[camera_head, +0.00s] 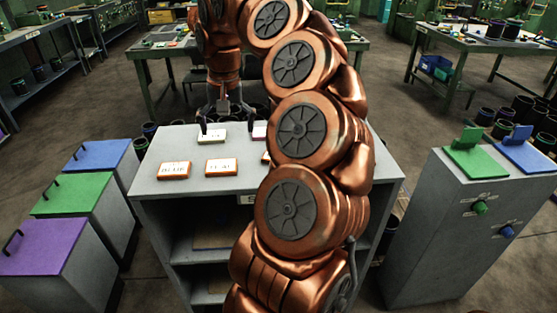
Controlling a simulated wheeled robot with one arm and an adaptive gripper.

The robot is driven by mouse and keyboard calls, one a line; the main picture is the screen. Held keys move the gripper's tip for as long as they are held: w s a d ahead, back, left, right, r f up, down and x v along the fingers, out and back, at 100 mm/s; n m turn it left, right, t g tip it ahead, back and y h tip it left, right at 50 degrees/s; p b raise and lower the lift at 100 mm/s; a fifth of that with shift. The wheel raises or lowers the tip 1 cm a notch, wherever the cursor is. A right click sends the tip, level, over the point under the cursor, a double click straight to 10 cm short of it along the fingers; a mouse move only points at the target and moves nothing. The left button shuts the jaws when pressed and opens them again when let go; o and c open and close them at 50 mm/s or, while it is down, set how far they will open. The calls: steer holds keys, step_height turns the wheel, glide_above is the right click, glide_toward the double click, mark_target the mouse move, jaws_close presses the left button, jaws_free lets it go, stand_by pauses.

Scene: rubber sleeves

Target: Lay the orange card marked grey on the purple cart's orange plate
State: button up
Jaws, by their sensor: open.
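A purple-topped box (43,246) with a dark handle stands at the front left. I see no orange plate.
A pinkish card (259,131) and another partly hidden card (266,157) lie beside my arm. Green (73,194) and blue (98,155) lidded boxes stand left. A grey pedestal (460,215) with green and blue pieces stands right. My arm hides much of the cabinet top.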

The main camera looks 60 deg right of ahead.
steer(key=s+d+f+m, duration=0.1)
steer(key=s+d, duration=0.1)
steer(key=d, duration=0.2)
steer(key=s+d+f+m, duration=0.1)
steer(key=s+d+m, duration=0.1)
steer(key=d, duration=0.2)
steer(key=s+d+f+m+g, duration=0.1)
steer(key=s+d+f+m, duration=0.1)
steer(key=d, duration=0.2)
steer(key=shift+b, duration=0.35)
steer(key=shift+s+d+f, duration=0.1)
steer(key=shift+s+f, duration=0.1)
steer(key=shift+f, duration=0.05)
steer(key=shift+s+a+f+p, duration=0.1)
steer(key=shift+f+p, duration=0.35)
steer(key=shift+f, duration=1.45)
steer(key=shift+a+f+p, duration=0.1)
steer(key=shift+f+p, duration=0.35)
steer(key=shift+f, duration=1.45)
steer(key=shift+c, duration=0.2)
steer(key=c, duration=1)
steer(key=shift+o, duration=0.2)
steer(key=shift+r, duration=0.1)
